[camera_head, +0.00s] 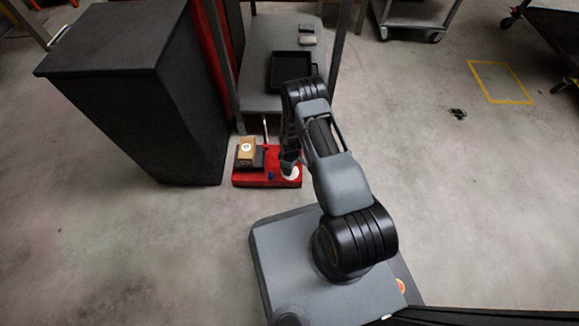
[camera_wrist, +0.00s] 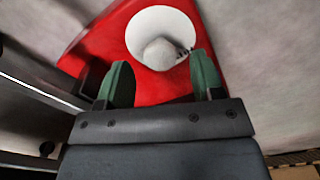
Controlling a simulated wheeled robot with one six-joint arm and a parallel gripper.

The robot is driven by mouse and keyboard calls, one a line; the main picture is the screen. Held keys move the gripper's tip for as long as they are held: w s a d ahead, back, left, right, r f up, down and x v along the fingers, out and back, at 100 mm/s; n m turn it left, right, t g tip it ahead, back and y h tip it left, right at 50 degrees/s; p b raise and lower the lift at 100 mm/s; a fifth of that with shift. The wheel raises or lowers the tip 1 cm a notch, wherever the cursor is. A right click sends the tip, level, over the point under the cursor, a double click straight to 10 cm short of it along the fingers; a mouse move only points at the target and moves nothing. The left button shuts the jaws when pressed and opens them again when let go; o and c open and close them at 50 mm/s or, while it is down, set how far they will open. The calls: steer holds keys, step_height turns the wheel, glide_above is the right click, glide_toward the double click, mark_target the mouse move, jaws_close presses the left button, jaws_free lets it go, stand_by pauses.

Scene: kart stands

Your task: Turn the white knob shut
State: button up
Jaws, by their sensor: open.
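The white knob (camera_wrist: 162,53) is a round white disc with a raised grip in its middle, on a red base (camera_wrist: 97,47). In the head view the knob (camera_head: 291,173) sits at the right end of the red base (camera_head: 253,181), partly hidden by my arm. My gripper (camera_wrist: 163,78) is open in the wrist view. Its two green fingers lie to either side of the knob's lower part, with the raised grip between and a little beyond their tips. I cannot tell whether they touch it.
A cardboard box (camera_head: 245,150) and an upright lever (camera_head: 265,130) are on the red base's left part. A tall dark cabinet (camera_head: 140,90) stands close on the left. Behind is a grey shelf stand (camera_head: 258,60) with a black tray (camera_head: 281,68).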

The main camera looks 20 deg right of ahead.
step_height(320, 180, up, 12)
steer(key=p, duration=0.4)
steer(key=shift+p, duration=0.4)
steer(key=shift+r, duration=0.15)
step_height(320, 180, up, 43)
steer(key=m+t+p, duration=0.2)
steer(key=m+p, duration=0.2)
steer(key=p, duration=1.4)
steer(key=s+r+m+p, duration=0.2)
steer(key=s+r+p, duration=0.3)
steer(key=r, duration=0.6)
steer(key=s+r+m+t+p, duration=0.1)
steer(key=s+r+m+p, duration=0.1)
steer(key=s+r+p, duration=0.4)
steer(key=s+r+m+p, duration=0.1)
steer(key=s+r+p, duration=0.5)
steer(key=r, duration=1.1)
steer(key=shift+s+a+m+t, duration=0.2)
steer(key=shift+s+m+t, duration=0.1)
steer(key=shift+s+m, duration=0.1)
